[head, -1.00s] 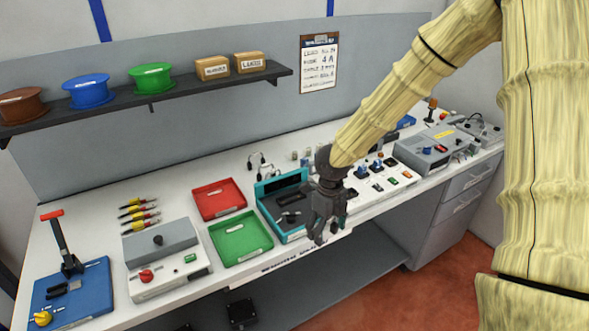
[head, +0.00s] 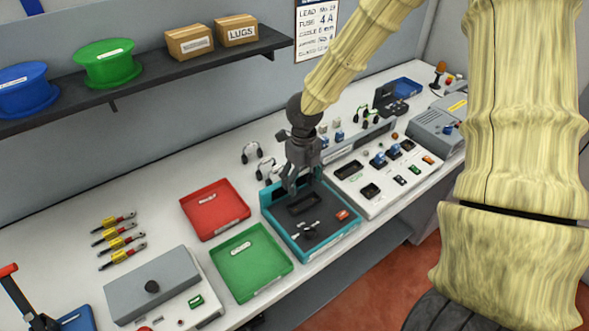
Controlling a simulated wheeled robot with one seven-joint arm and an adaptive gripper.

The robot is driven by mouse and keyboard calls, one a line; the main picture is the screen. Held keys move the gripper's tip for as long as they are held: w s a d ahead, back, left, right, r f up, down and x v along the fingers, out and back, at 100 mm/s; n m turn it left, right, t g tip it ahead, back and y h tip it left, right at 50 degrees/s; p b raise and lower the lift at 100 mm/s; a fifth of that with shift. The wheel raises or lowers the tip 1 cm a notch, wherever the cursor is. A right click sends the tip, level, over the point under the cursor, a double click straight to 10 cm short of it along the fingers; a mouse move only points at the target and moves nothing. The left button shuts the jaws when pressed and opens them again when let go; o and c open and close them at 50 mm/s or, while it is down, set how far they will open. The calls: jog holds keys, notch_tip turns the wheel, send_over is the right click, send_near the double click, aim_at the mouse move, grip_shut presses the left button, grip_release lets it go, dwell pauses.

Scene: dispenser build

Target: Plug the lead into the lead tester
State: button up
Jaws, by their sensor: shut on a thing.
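My gripper (head: 291,186) points down over the back left part of a teal-edged unit (head: 352,238) with a dark inside. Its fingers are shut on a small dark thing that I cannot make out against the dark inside. Whether the fingers touch the unit is unclear. Two dark looped leads (head: 251,151) (head: 266,168) stand on the bench just left of my gripper. The unit has a dark recess (head: 305,204), small pale parts and a red label. No name for the lead tester is readable, so I cannot tell surely whether this unit is it.
A green tray (head: 251,262) and a red tray (head: 215,208) lie left of the unit. A white panel with sockets and switches (head: 385,172) stands close on its right. A shelf (head: 150,83) with spools and boxes hangs behind. Yellow-red tools (head: 120,237) lie further left.

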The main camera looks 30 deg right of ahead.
jog(key=s, duration=0.1)
jog(key=b, duration=0.1)
jog(key=s, duration=0.1)
jog(key=shift+s+d+f+b, duration=0.25)
jog(key=shift+s+f+b, duration=0.1)
jog(key=w+f+b, duration=0.1)
jog(key=w+f, duration=0.1)
jog(key=f, duration=0.1)
jog(key=shift+w+a+b, duration=0.1)
jog(key=shift+b, duration=0.3)
jog(key=shift+f, duration=0.2)
jog(key=shift+s+r+b, duration=0.1)
jog(key=shift+s+b, duration=0.3)
jog(key=shift+s, duration=0.2)
jog(key=shift+w+f, duration=0.25)
jog(key=shift+w, duration=0.15)
jog(key=shift+s+r, duration=0.2)
jog(key=shift+s, duration=0.1)
jog(key=shift+w+f+p, duration=0.15)
jog(key=shift+p, duration=0.4)
